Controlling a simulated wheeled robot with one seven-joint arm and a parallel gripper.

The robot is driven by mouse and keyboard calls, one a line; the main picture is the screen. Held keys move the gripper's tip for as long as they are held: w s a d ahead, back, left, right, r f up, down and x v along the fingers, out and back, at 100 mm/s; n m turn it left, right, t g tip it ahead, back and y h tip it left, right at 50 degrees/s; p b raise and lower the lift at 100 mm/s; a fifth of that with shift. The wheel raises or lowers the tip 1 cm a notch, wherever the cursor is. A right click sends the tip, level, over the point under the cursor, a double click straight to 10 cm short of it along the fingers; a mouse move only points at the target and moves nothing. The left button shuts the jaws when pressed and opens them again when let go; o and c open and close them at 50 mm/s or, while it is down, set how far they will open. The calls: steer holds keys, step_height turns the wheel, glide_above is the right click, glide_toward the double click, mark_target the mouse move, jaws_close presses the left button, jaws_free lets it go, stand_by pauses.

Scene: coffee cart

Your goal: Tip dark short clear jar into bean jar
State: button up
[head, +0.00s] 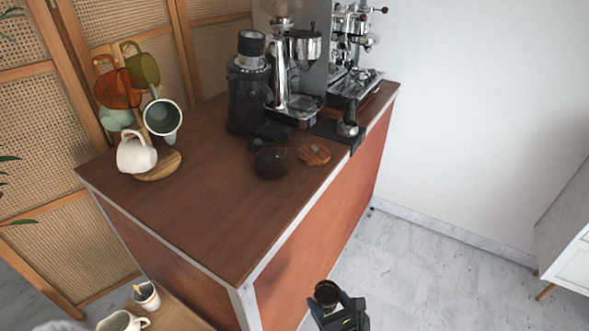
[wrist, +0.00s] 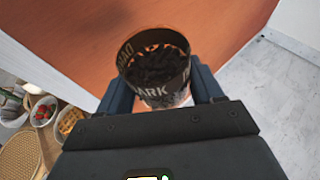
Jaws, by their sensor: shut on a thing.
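My gripper (head: 338,306) is low in front of the cart's right-hand side, below counter height. It is shut on the dark short clear jar (head: 326,291), which holds dark contents up near its open top. In the wrist view the jar (wrist: 160,92) sits between both fingers, roughly upright, with a black band lettered "DARK". The bean jar (head: 270,162), a dark see-through open jar, appears to stand on the counter near the grinder, well away from my gripper. Its contents are hard to make out.
A round wooden lid (head: 314,155) lies right of the bean jar. A black grinder (head: 249,95), an espresso machine (head: 350,55) and a mug tree (head: 158,165) stand on the wooden counter (head: 200,205). The front middle of the counter is clear.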

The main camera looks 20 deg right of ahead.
step_height(320, 180, up, 2)
steer(key=shift+r+p, duration=0.15)
steer(key=shift+p, duration=0.4)
steer(key=shift+f, duration=0.3)
steer(key=shift+a, duration=0.1)
steer(key=shift+r, duration=0.1)
